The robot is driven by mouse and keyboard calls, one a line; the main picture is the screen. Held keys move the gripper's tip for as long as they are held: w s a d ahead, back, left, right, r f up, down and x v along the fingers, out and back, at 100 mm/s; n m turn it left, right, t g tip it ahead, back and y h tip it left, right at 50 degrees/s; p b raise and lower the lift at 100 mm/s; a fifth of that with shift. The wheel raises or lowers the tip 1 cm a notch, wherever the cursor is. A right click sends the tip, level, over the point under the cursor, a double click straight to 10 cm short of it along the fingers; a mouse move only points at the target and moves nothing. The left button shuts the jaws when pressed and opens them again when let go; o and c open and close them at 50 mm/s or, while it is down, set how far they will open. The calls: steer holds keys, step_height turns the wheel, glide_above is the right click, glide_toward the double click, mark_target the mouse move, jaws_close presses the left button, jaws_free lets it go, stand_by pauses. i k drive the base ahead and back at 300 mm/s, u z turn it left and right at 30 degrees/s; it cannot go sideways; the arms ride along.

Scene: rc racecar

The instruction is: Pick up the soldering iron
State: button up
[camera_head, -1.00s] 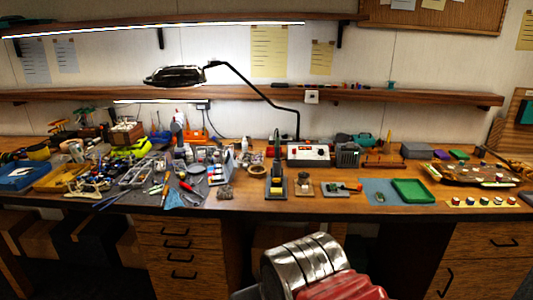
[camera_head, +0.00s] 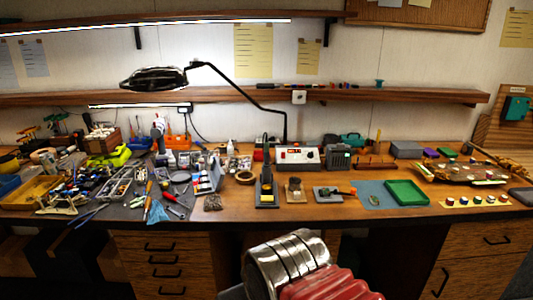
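The soldering iron (camera_head: 265,153) appears to stand upright in its holder, a dark stand with a yellow front (camera_head: 266,190), near the front middle of the workbench. It is small in the picture, and where iron and holder meet is hard to tell. A silver ribbed cylinder with a red bellows-like part at the bottom middle is likely part of my arm. It is in front of the bench and apart from the iron. My gripper's fingers are not in view.
The wooden bench (camera_head: 330,215) has tools crowded on its left. A soldering station (camera_head: 297,157) stands behind the iron, with a tape roll (camera_head: 245,177) to its left and a green tray (camera_head: 405,192) to its right. A lamp (camera_head: 153,78) arches above.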

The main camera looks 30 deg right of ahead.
mark_target(265, 164)
steer(key=u, duration=0.05)
steer(key=i, duration=1.4)
